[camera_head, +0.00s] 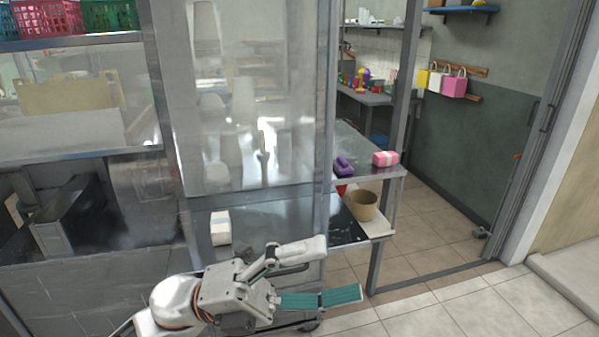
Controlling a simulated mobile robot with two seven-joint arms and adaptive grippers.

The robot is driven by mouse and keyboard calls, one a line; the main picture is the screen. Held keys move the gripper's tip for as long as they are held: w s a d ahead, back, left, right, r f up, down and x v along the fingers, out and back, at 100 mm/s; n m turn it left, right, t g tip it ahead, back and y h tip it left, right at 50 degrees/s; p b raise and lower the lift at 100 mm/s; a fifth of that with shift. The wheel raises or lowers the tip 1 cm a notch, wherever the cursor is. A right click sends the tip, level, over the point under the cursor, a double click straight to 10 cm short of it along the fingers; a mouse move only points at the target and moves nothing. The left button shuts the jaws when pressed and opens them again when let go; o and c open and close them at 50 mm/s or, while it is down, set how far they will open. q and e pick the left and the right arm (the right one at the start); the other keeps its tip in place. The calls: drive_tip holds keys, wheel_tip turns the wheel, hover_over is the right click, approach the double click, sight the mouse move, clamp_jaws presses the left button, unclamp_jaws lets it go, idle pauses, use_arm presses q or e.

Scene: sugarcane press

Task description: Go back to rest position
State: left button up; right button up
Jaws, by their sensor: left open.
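My left gripper (340,268) reaches in from the lower left, in front of a metal counter. Its two fingers are spread wide, and the lower one shows a teal inner pad. Nothing is between the fingers. My right gripper is not in view.
A purple object (343,166) and a pink-and-white pack (385,158) lie on the ledge above. Clear tiled floor (470,310) lies to the right, beside an open sliding doorway.

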use_arm(q)
drive_tip(key=w+a+f+n+t+y, duration=0.35)
drive_tip(key=w+f+n+t, duration=0.25)
drive_tip(key=n+t, duration=0.45)
drive_tip(key=w+a+f+n+t+y, duration=0.3)
drive_tip(key=w+a+f+n+t, duration=0.25)
drive_tip(key=n+t, duration=0.45)
drive_tip(key=w+a+f+n+y, duration=0.1)
drive_tip(key=a+f+n+y, duration=0.4)
drive_tip(key=f+n+y, duration=0.45)
drive_tip(key=s+a+f+n+g+y, duration=0.1)
drive_tip(key=s+a+f+n+g, duration=0.1)
drive_tip(key=f, duration=0.7)
drive_tip(key=s+a+f+n+g+y, duration=0.1)
drive_tip(key=s+a+f+n+g, duration=0.1)
drive_tip(key=s+a+f, duration=0.2)
drive_tip(key=s+a+f+n+g+y, duration=0.2)
drive_tip(key=s+f, duration=0.6)
drive_tip(key=f, duration=0.7)
drive_tip(key=shift+s+a+g, duration=0.25)
drive_tip(key=shift+a+g, duration=0.2)
drive_tip(key=shift+a, duration=0.55)
